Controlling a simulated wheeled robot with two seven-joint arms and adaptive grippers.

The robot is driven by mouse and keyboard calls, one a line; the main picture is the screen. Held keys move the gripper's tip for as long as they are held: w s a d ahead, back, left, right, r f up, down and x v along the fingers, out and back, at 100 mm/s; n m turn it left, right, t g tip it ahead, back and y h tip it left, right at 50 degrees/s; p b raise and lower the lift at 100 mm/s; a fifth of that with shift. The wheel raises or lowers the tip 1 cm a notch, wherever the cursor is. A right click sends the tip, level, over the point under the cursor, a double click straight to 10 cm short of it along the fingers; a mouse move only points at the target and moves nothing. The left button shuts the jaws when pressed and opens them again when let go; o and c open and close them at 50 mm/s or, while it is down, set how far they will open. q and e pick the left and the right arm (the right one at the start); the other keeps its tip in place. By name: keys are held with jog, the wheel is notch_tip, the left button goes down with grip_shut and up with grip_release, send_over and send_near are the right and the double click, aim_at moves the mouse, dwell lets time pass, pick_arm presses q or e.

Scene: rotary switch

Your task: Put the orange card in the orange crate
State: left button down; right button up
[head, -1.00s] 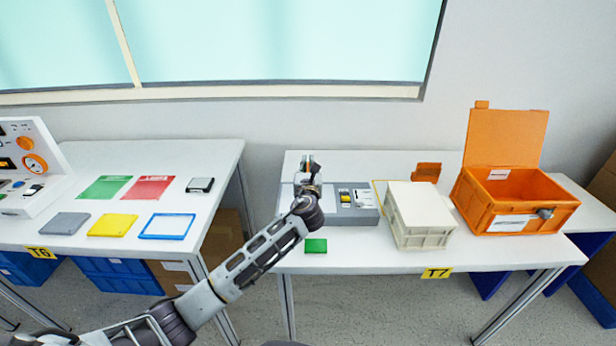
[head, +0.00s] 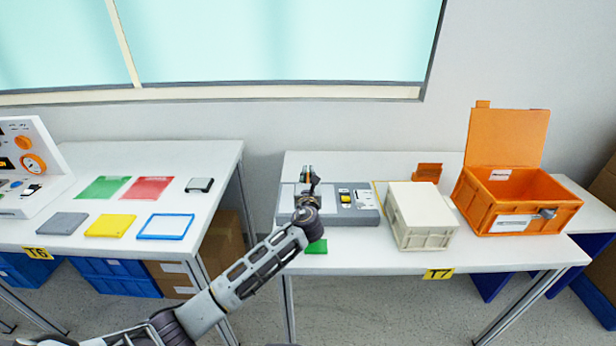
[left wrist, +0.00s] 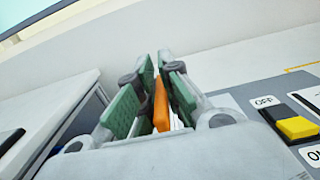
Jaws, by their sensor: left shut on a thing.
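My left gripper (head: 308,176) is above the grey switch panel on the right table. In the left wrist view its green-padded fingers (left wrist: 154,98) are shut on a thin orange piece, the orange card (left wrist: 161,106), which stands on edge between them. The gripper is well to the left of the crate. My right gripper is out of view.
A cream crate (head: 424,235) stands between the grey switch panel (head: 358,214) and the orange crate. A small orange object (head: 428,172) is behind it. A green piece (head: 317,246) lies at the table front, partly behind my arm. The left table (head: 120,160) holds several flat coloured pieces.

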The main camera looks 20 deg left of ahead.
pick_arm(q)
jog(key=shift+f, duration=0.15)
jog(key=c, duration=1.6)
grip_release()
jog(key=shift+s, duration=0.1)
jog(key=shift+s+d, duration=0.15)
jog(key=shift+s, duration=0.3)
jog(key=p+v, duration=0.1)
jog(key=v, duration=0.9)
jog(key=shift+s+p, duration=0.35)
jog(key=shift+s, duration=0.05)
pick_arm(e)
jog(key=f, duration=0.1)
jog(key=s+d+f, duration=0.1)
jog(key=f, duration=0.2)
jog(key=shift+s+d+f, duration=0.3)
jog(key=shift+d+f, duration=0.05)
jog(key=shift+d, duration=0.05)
pick_arm(q)
jog(key=shift+d+r, duration=0.1)
jog(key=shift+r, duration=0.15)
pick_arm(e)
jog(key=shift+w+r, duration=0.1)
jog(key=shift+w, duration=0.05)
